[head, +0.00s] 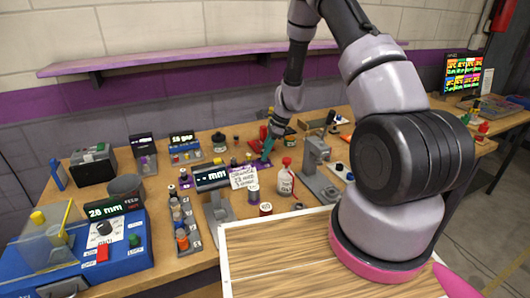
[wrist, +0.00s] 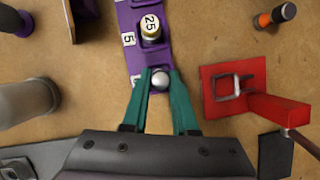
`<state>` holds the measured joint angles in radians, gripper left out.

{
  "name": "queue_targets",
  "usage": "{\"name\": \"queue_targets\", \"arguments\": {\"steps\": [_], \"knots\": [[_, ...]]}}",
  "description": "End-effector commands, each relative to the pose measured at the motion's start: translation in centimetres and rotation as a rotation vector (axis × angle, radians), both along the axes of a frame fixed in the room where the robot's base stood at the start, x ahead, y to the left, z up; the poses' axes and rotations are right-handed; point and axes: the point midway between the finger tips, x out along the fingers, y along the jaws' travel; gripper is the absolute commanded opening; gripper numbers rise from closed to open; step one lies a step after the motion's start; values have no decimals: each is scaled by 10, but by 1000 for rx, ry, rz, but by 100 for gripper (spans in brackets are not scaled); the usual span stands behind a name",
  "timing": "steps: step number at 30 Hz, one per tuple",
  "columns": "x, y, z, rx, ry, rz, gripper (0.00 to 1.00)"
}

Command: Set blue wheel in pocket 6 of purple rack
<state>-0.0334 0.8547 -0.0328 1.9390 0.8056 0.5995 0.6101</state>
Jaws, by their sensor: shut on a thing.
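The purple rack (wrist: 126,17) runs down from the top of the wrist view, with white number labels along its left side. One label reads 5 (wrist: 128,39); the one below it is too small to read surely. A piece with a brass rim and a top marked 25 (wrist: 150,25) sits in the rack beside label 5. My gripper (wrist: 160,80) is shut on a piece with a round silver top (wrist: 160,76), at the rack's lower end. No blue shows on this piece; its underside is hidden, so I cannot tell whether it is seated. My gripper also shows in the head view (head: 266,154).
A red stand (wrist: 222,74) is close to the right of the fingers. An orange and black piece (wrist: 274,16) lies at the upper right. A grey cylinder (wrist: 28,98) stands at the left. In the head view, a white bottle (head: 285,182) and a grey press (head: 316,165) stand nearby.

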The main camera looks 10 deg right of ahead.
Motion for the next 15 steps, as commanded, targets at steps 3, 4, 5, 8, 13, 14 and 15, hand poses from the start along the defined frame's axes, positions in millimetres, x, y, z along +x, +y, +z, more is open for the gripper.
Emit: {"name": "queue_targets", "arguments": {"steps": [3,4,5,8,13,14,15], "knots": [[0,0,-1,0,0,0,0],[0,0,-1,0,0,0,0],[0,0,-1,0,0,0,0],[0,0,-2,0,0,0,0],[0,0,-4,0,0,0,0],[0,0,-4,0,0,0,38],[0,0,-4,0,0,0,53]]}}
